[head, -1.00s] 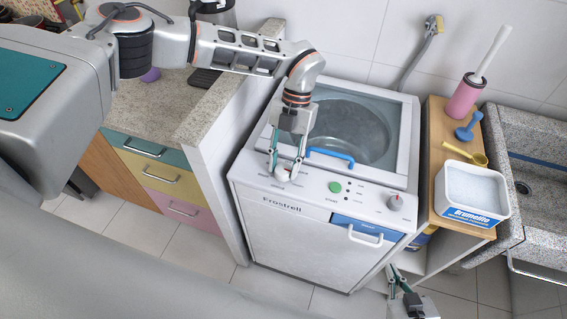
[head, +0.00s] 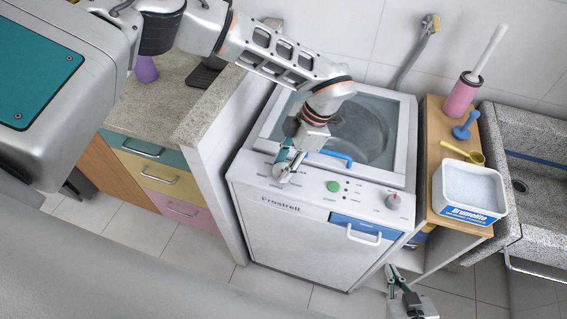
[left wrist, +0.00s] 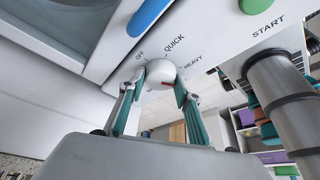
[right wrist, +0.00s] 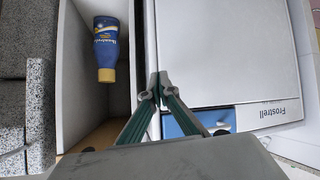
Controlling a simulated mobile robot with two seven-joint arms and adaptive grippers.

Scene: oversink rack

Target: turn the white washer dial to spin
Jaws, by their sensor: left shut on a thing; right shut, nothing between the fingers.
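The white washer dial (head: 281,173) is on the left part of the washer's top panel. In the left wrist view the dial (left wrist: 160,73) sits between my left fingertips, near the words OFF, QUICK and HEAVY. A small red mark shows on its lower right side. I cannot make out the word spin. My left gripper (head: 285,168) is shut on the dial, and the fingers partly hide it in the head view. My right gripper (head: 391,270) is shut and empty, low in front of the washer's right side; its tips (right wrist: 158,88) meet in the right wrist view.
A green start button (head: 333,187) and a grey knob (head: 394,202) are further right on the panel. A blue lid handle (head: 335,158) lies just behind. A wooden shelf (head: 433,150) with a powder box (head: 468,190) stands right of the washer; a counter (head: 165,105) stands left.

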